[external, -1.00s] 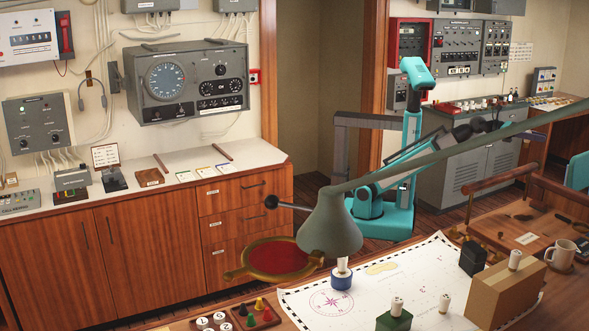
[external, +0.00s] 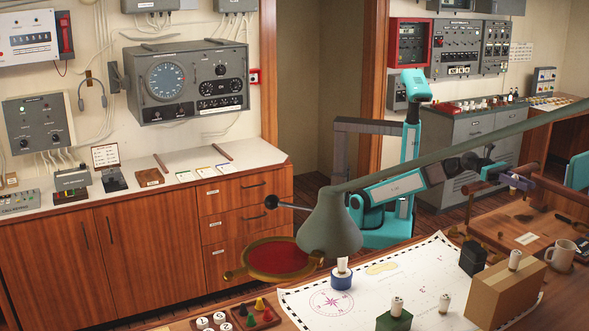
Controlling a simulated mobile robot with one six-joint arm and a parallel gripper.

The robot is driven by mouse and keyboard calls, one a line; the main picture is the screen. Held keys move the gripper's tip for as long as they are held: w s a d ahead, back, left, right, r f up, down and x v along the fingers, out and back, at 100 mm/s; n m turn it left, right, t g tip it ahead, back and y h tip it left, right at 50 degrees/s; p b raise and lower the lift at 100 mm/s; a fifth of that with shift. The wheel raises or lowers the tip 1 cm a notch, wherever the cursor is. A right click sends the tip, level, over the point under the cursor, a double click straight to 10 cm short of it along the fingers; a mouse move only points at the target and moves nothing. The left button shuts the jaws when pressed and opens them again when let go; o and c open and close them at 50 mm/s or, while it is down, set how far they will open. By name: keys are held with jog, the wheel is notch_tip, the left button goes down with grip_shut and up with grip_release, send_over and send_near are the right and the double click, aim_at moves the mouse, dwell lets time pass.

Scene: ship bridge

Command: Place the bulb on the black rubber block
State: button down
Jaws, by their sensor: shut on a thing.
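The black rubber block (external: 473,257) stands on the chart at the right, with nothing seen on its top. My gripper (external: 520,183) is up and behind the block, to its right, above the far wooden rail. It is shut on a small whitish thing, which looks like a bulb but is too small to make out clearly. Other white bulb-like cylinders stand on the blue block (external: 341,282), the green block (external: 393,322) and the cardboard box (external: 498,294).
A green desk lamp (external: 331,225) stretches its long arm across the view, in front of my arm. A mug (external: 560,255) stands to the right of the block. The wooden rail (external: 545,187) runs behind it. The middle of the chart (external: 402,268) is clear.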

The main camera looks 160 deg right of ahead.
aim_at(482, 253)
jog(key=w+d+f+m+t+h+b, duration=0.1)
jog(key=w+d+f+h, duration=0.1)
jog(key=w+d, duration=0.4)
jog(key=w+d+f+m+t+h+b, duration=0.1)
jog(key=w+d+f+m+b, duration=0.1)
jog(key=w+d+f, duration=0.2)
jog(key=w+d, duration=0.2)
jog(key=w, duration=0.2)
jog(key=shift+w+d+t+h, duration=0.15)
jog(key=shift+d+t+h, duration=0.2)
jog(key=shift+t+h, duration=0.05)
jog(key=shift+f, duration=0.15)
jog(key=shift+f+b, duration=0.4)
jog(key=shift+f, duration=1.6)
jog(key=shift+f+b, duration=0.4)
jog(key=shift+f, duration=1.55)
jog(key=shift+f, duration=0.15)
jog(key=c, duration=1.5)
grip_release()
jog(key=shift+c, duration=0.2)
